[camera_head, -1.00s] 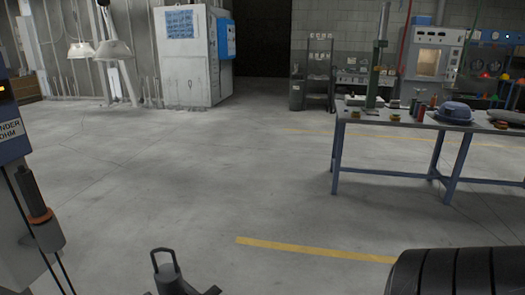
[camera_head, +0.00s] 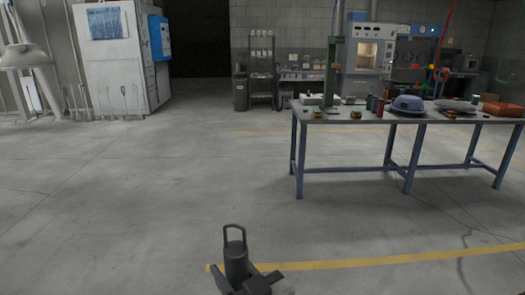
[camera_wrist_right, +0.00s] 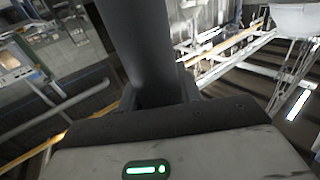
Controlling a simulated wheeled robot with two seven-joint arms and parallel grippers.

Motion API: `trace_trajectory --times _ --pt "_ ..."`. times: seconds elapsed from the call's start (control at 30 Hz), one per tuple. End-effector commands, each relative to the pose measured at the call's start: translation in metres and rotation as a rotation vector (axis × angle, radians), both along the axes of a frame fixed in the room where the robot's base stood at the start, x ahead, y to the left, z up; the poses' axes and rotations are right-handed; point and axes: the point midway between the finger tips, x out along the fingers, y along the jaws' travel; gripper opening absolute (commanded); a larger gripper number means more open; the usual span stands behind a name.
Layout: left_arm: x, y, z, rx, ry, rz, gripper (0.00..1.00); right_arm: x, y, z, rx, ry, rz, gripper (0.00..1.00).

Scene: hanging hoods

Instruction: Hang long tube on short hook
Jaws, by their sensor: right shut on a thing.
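A dark grey tube (camera_head: 236,262) with a thin loop at its top stands upright at the bottom middle of the head view. My right gripper (camera_head: 254,284) is shut on it, low on its body. In the right wrist view the dark tube (camera_wrist_right: 142,45) rises from between the fingers and fills the upper middle. Its lower end is hidden. I cannot pick out a short hook in either view. My left gripper is not in view.
A blue-legged workbench (camera_head: 345,116) with tools, a blue case (camera_head: 408,105) and a red box (camera_head: 503,109) stands at the right. A white cabinet (camera_head: 115,60) stands at the back left, near a pale hood (camera_head: 24,57). The floor (camera_head: 170,180) between is clear.

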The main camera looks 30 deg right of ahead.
Motion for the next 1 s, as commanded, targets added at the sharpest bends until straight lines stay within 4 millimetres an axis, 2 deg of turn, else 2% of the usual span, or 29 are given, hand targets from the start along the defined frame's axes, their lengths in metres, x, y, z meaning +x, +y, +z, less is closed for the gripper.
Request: trace_trajectory --times 0.27,0.47,0.6,0.8,1.0 --pt "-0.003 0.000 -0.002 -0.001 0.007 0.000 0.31 0.058 0.009 0.053 -0.008 -0.019 0.090 0.00" --pt "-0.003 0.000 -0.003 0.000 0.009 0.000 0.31 0.101 0.017 0.107 -0.009 -0.017 0.182 0.00" --pt "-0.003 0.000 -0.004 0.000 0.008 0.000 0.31 0.124 0.020 0.152 -0.008 -0.015 0.242 0.00" --pt "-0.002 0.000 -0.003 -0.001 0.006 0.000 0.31 0.145 0.020 0.226 -0.007 -0.014 0.313 0.00" --pt "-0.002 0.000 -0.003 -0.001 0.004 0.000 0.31 0.146 0.012 0.305 -0.005 -0.014 0.357 0.00"
